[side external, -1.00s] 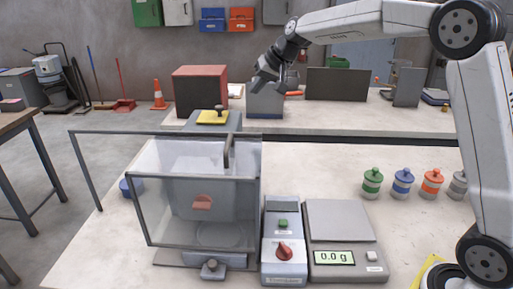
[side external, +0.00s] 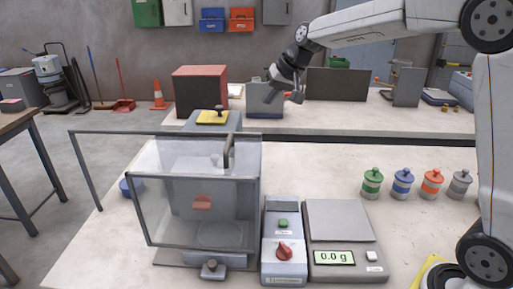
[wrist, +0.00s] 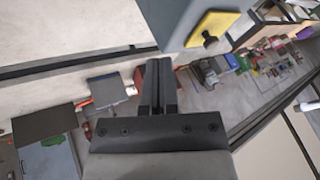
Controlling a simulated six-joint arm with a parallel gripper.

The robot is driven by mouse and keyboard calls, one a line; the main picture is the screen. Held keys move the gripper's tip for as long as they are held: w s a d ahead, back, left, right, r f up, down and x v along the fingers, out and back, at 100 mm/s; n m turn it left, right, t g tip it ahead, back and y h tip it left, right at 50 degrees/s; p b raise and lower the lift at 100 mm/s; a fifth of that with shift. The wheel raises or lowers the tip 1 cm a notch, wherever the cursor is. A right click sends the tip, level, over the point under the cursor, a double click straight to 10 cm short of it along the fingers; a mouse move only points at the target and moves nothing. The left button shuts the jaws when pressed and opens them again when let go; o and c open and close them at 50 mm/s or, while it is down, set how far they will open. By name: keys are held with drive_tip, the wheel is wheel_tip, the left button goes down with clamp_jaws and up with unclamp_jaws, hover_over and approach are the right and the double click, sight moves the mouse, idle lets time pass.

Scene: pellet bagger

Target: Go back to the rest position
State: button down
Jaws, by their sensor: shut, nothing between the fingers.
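My gripper (side external: 286,88) is up in the air in the side view, above and beyond the bench with the machine. It is shut and empty. It touches nothing that I can see. In the wrist view my gripper (wrist: 158,64) shows as two dark fingers held together, pointing away from the camera. My white arm reaches in from the right in the side view.
A clear-walled box machine (side external: 195,205) stands on the near bench, with a yellow-topped hopper (side external: 212,118) behind it. A control box (side external: 284,255) and a scale (side external: 340,225) showing 0.0 g are beside it. Several coloured jars (side external: 401,185) stand right. Bench between is clear.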

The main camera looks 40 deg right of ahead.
drive_tip(key=s+a+f+n+g+h, duration=0.1)
drive_tip(key=s+a+f+n, duration=0.1)
drive_tip(key=s+f, duration=0.8)
drive_tip(key=s+a+f+n+g+h, duration=0.1)
drive_tip(key=s+a+f+n+g, duration=0.1)
drive_tip(key=s+f, duration=0.8)
drive_tip(key=s, duration=0.4)
drive_tip(key=shift+s, duration=0.4)
drive_tip(key=shift+a+f, duration=0.1)
